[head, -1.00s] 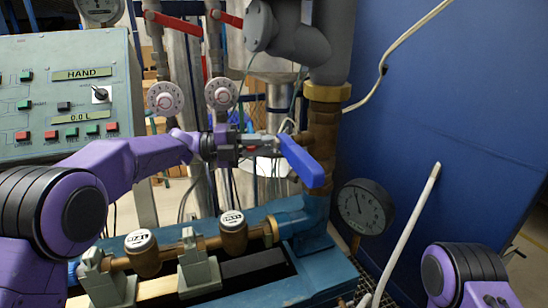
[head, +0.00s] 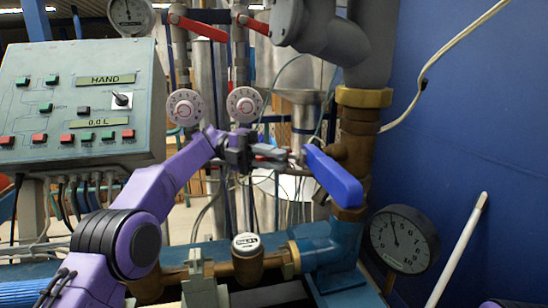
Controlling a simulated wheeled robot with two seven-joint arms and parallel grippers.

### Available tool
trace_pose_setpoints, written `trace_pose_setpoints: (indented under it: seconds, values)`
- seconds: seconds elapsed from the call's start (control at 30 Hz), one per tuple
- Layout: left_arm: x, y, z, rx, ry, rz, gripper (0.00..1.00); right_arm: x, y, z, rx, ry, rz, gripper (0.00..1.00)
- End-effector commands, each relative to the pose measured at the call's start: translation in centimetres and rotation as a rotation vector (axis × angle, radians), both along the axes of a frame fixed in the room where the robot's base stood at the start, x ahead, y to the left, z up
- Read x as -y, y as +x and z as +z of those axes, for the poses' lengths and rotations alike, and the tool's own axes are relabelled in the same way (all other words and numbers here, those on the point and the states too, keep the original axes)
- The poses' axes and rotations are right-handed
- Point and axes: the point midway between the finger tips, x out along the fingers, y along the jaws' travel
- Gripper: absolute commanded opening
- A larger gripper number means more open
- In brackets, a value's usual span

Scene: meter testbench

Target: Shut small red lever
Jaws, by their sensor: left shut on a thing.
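My left gripper (head: 280,156) reaches in from the left, in front of the brass pipe. Its jaws are closed, with a small patch of red, apparently the small red lever (head: 263,158), showing between them. Most of that lever is hidden by the fingers. A large blue lever handle (head: 333,176) slants down to the right just beside the fingertips. My right gripper is not in view.
Two longer red levers (head: 198,28) (head: 256,25) sit on the upper pipes above two white dials (head: 185,108) (head: 244,104). A control panel (head: 75,155) stands at left. A pressure gauge (head: 402,240) and pale rod (head: 458,250) are at right.

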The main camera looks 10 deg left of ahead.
Motion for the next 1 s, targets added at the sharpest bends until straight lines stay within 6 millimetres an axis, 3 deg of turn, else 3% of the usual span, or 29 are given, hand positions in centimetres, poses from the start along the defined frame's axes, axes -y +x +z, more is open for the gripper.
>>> trace_pose_setpoints:
  seconds: [0.33, 0.37, 0.4, 1.0]
  values:
    - [0.11, -0.01, 0.13, 0.003, -0.003, -0.005, 0.0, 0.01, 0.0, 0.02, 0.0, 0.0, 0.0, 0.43]
    - [0.11, -0.01, 0.13, 0.003, -0.003, -0.005, 0.21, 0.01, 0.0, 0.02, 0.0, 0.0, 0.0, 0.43]
    - [0.1, -0.01, 0.13, 0.003, -0.003, -0.005, 0.23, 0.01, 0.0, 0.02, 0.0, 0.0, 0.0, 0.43]
    - [0.21, 0.02, 0.0, 0.003, -0.001, 0.031, 0.23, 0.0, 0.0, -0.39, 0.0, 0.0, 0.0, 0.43]
